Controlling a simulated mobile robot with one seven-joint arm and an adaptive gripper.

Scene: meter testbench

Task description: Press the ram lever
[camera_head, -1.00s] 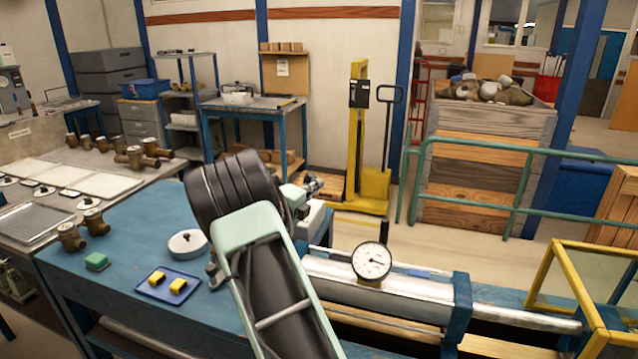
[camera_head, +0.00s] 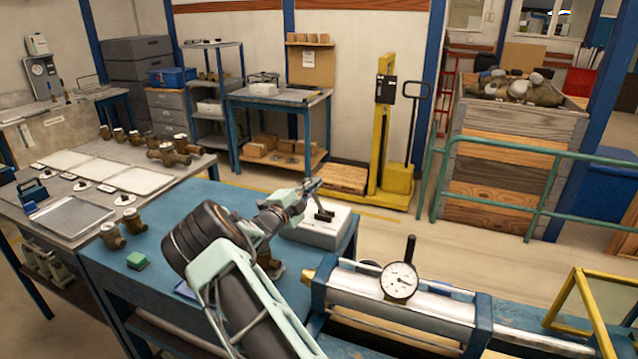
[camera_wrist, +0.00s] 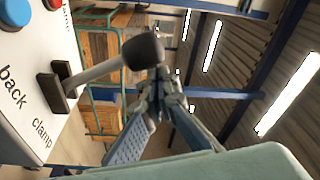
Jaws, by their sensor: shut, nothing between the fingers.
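A white control box (camera_head: 318,232) stands at the right end of the blue bench top. A lever (camera_wrist: 100,70) with a grey rod and a black knob (camera_wrist: 143,50) rises from a black mount on its face in the wrist view. The words "back" and "clamp" are printed beside the mount. My gripper (camera_head: 314,186) is shut and empty above the box. In the wrist view, its fingertips (camera_wrist: 168,92) are close to the knob; I cannot tell whether they touch it. A blue button (camera_wrist: 16,12) and part of a red one show on the box.
A dial gauge (camera_head: 399,281) sits on the metal cylinder of the test bench, with an upright black handle (camera_head: 410,249) behind it. Brass meter bodies (camera_head: 112,236) and a green block (camera_head: 137,260) stand to the left.

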